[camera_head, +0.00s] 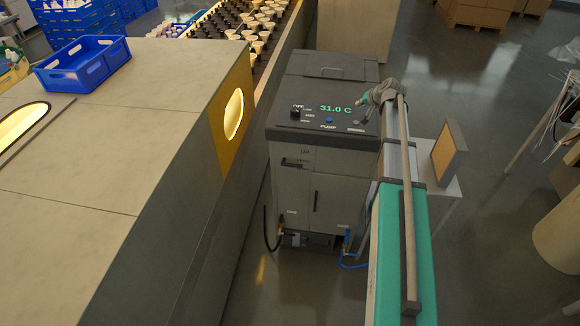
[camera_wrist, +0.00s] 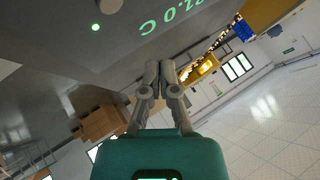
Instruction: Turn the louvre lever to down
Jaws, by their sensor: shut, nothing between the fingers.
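A grey machine (camera_head: 335,185) with a dark sloped control panel stands in the middle of the head view. On its upper front face a short dark bar (camera_head: 294,163) lies about level, beside a small label that seems to read UP; this looks like the louvre lever. My gripper (camera_head: 362,118) is above the right end of the panel, higher than the bar and to its right. In the wrist view my gripper (camera_wrist: 159,66) has its fingers together and empty, with the panel beyond the tips. The dark bar cannot be made out in the wrist view.
The panel carries a green 31.0 C display (camera_head: 336,108), a black knob (camera_head: 296,112) and a blue pump button (camera_head: 329,120). A long grey housing (camera_head: 180,165) stands close on the left. A small side table (camera_head: 440,187) with an upright board (camera_head: 449,153) stands to the right.

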